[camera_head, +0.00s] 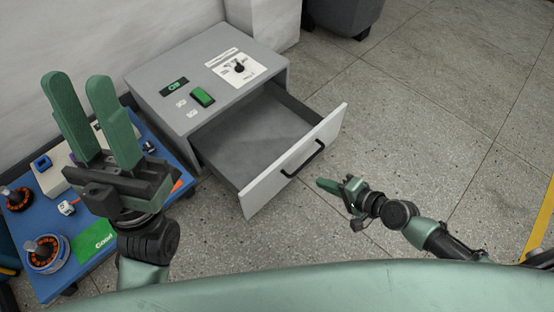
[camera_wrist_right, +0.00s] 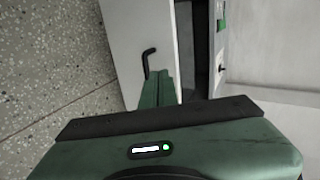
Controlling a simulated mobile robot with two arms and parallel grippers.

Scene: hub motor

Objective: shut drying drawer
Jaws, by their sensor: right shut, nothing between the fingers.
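The drying drawer (camera_head: 254,196) is a white-fronted drawer pulled well out of a grey cabinet (camera_head: 160,76). Its inside looks empty. A black bar handle (camera_head: 303,159) sits on the drawer front. My right gripper (camera_head: 322,184) is shut and empty, a little to the right of the drawer front and apart from it in the head view. In the right wrist view the closed fingers (camera_wrist_right: 158,82) overlap the drawer front (camera_wrist_right: 137,30) near the black handle (camera_wrist_right: 148,62); contact cannot be told. My left gripper (camera_head: 80,85) is raised at the left, its fingers apart and nothing between them.
The cabinet top has a green switch (camera_head: 202,96) and a dial (camera_head: 239,68). A blue workbench (camera_head: 72,221) with motor parts and a green "Good" area (camera_head: 95,241) stands at the left. The floor (camera_head: 420,120) right of the drawer is clear.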

